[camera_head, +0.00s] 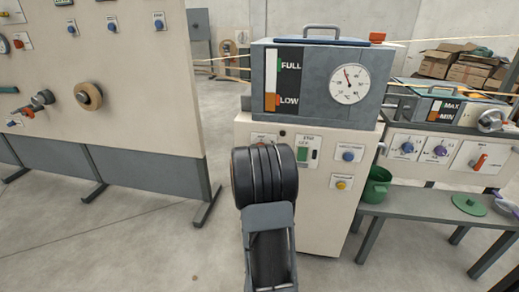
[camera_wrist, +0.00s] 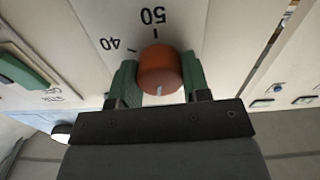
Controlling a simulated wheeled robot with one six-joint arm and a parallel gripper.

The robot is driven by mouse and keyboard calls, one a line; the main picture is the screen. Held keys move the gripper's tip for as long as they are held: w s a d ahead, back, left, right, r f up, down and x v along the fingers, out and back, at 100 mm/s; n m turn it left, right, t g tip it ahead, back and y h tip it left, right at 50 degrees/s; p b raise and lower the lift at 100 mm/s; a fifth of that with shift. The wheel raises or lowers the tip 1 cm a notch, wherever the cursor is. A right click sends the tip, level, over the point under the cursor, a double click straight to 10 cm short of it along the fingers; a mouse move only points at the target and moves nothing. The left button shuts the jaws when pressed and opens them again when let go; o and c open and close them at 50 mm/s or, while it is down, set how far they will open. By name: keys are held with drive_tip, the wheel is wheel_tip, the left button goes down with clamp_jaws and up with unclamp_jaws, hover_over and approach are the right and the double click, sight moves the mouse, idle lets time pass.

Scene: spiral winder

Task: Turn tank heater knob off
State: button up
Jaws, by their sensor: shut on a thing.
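In the wrist view, an orange-brown round knob (camera_wrist: 160,66) stands out from a pale panel with a printed scale reading 40 and 50 upside down. A small white mark shows on the knob's near face, toward the bottom of the picture. My gripper (camera_wrist: 158,76) has its two green fingers on either side of the knob and is shut on it. In the head view, the tank (camera_head: 321,109) with a round dial and a FULL/LOW level strip sits on a pale cabinet (camera_head: 319,222). My arm hides the knob and my fingers there.
A green switch (camera_wrist: 20,72) is at the left in the wrist view. The cabinet also bears a blue knob (camera_head: 348,155) and a yellow button (camera_head: 341,184). A bench (camera_head: 426,208) with green items stands right; a large panel (camera_head: 130,110) stands left.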

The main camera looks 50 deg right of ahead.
drive_tip(key=shift+n+p, duration=0.35)
drive_tip(key=shift+n, duration=0.65)
drive_tip(key=shift+f, duration=0.1)
drive_tip(key=o, duration=0.9)
drive_tip(key=shift+o, duration=0.2)
drive_tip(key=p+v, duration=0.3)
drive_tip(key=v, duration=1.1)
